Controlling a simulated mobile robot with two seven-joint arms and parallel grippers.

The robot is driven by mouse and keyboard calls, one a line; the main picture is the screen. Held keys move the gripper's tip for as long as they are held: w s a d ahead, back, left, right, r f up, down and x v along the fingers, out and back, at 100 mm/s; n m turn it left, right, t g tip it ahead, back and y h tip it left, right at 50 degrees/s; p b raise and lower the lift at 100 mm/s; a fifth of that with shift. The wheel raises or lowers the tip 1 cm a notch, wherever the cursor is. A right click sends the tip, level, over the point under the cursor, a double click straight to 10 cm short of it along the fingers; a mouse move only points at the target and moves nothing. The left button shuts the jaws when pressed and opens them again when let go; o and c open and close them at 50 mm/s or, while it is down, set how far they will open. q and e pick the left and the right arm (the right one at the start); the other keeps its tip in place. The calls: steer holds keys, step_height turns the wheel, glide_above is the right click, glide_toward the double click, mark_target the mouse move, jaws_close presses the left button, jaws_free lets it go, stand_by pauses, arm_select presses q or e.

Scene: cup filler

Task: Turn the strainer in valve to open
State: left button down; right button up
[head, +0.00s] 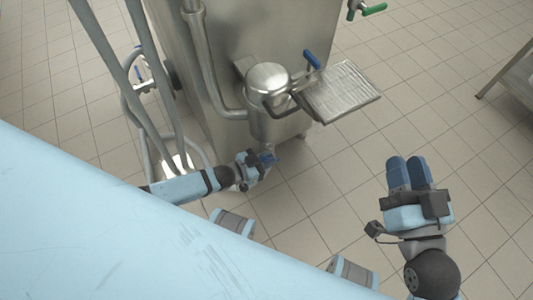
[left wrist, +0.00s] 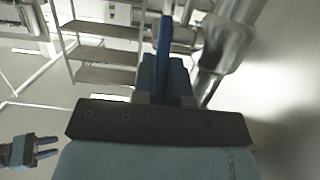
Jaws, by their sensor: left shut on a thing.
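The steel strainer vessel (head: 268,112) with a domed lid stands against the front of a large steel machine in the head view. My left gripper (head: 268,159) is low beside its base. In the left wrist view my left gripper (left wrist: 166,72) is shut on a long blue valve lever (left wrist: 164,38), which points away between its fingers. The valve body is mostly hidden in the head view.
A steel drip tray (head: 342,93) juts out right of the vessel, with another blue handle (head: 312,60) beside it. A green-handled valve (head: 373,10) is at the top. Pipes (head: 205,65) run left of the vessel.

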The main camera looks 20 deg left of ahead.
arm_select(q)
steer(key=g+y+p, duration=0.1)
steer(key=p, duration=0.1)
steer(key=r+g+p, duration=0.1)
steer(key=p, duration=0.2)
steer(key=shift+w+d+y, duration=0.3)
steer(key=shift+w+y, duration=0.05)
steer(key=shift+y, duration=0.05)
steer(key=shift+f+g, duration=0.2)
steer(key=shift+g, duration=0.1)
arm_select(e)
steer(key=s+d+f+g+h, duration=0.2)
steer(key=d+f+g+h, duration=0.2)
steer(key=f, duration=0.6)
steer(key=shift+d+g, duration=0.35)
steer(key=shift+g, duration=0.15)
arm_select(q)
steer(key=c, duration=1.2)
jaws_free()
steer(key=shift+o, duration=0.2)
steer(key=shift+s+a+r+p, duration=0.15)
steer(key=shift+p, duration=0.15)
steer(key=p+v, duration=0.3)
steer(key=v, duration=1)
steer(key=shift+s+p, duration=0.2)
steer(key=shift+p, duration=0.1)
arm_select(e)
steer(key=shift+s+d+f+g+h, duration=0.1)
steer(key=shift+s+d+g+h, duration=0.2)
steer(key=shift+d+h, duration=0.15)
